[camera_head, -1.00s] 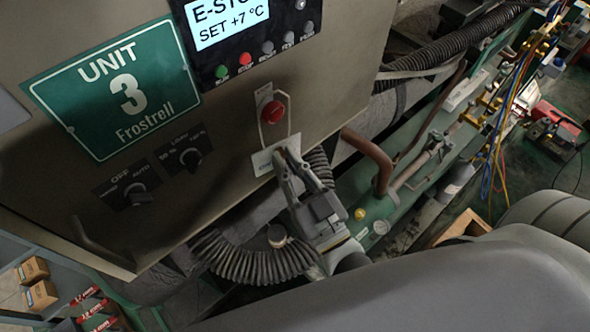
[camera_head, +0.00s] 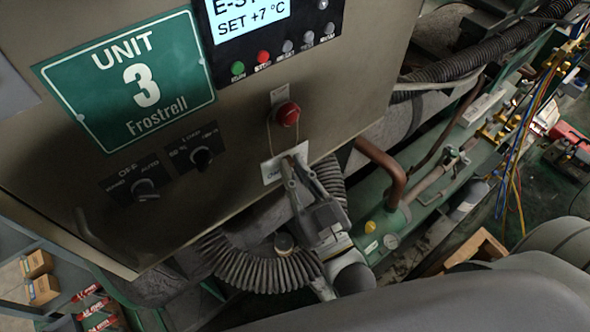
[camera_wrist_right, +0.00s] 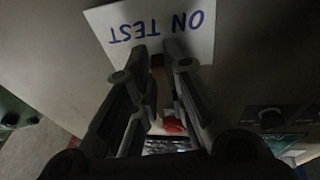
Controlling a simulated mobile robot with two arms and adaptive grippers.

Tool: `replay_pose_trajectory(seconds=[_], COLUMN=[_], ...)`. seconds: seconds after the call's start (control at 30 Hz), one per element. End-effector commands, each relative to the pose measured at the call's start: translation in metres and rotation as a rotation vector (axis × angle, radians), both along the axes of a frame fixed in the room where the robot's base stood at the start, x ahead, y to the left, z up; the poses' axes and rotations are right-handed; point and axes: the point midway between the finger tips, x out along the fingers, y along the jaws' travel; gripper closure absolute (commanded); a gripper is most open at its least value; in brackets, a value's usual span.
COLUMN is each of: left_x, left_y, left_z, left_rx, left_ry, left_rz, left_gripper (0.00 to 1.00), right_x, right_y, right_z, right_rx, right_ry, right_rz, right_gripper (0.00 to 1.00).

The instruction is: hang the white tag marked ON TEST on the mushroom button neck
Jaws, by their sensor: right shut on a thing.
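The white tag (camera_head: 272,171) hangs just below the red mushroom button (camera_head: 288,114) on the cabinet front. A thin pale cord runs up from the tag toward the button; I cannot tell whether it sits behind the button's head. My right gripper (camera_head: 293,166) is shut on the tag from below. In the right wrist view the tag (camera_wrist_right: 150,30) reads ON TEST upside down, in front of the fingertips (camera_wrist_right: 158,62). The red button (camera_wrist_right: 172,125) shows between the fingers there. My left gripper is not in view.
A display panel (camera_head: 250,30) with small buttons is above the red button. Two rotary knobs (camera_head: 202,158) are to its left. A ribbed black hose (camera_head: 262,270) and a copper pipe (camera_head: 385,165) run near my right gripper.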

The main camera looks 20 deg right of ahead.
Motion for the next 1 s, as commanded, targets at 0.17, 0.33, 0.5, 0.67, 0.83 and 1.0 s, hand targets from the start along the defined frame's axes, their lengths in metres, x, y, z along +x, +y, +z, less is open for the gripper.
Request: replay_pose_trajectory(seconds=[0.17, 0.33, 0.5, 0.67, 0.83, 1.0], left_x=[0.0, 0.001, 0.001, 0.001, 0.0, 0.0], left_y=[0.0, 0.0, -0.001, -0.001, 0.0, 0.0], left_z=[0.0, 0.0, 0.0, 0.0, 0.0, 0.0], left_rx=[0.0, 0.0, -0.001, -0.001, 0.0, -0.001], left_ry=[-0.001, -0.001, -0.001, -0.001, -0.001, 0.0], left_rz=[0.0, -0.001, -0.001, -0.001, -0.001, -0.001], left_gripper=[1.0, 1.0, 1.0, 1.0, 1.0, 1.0], right_x=[0.0, 0.0, 0.0, 0.0, -0.005, -0.026], right_y=[0.0, 0.0, 0.0, 0.0, -0.001, -0.004], right_z=[0.0, 0.0, 0.0, 0.0, -0.002, -0.007], right_rx=[0.0, 0.0, 0.0, 0.0, 0.0, -0.001], right_ry=[0.0, 0.0, 0.0, 0.0, 0.002, 0.006], right_rz=[0.0, 0.0, 0.0, 0.0, 0.0, 0.001], right_gripper=[1.0, 0.76, 0.62, 0.62, 0.62, 0.62])
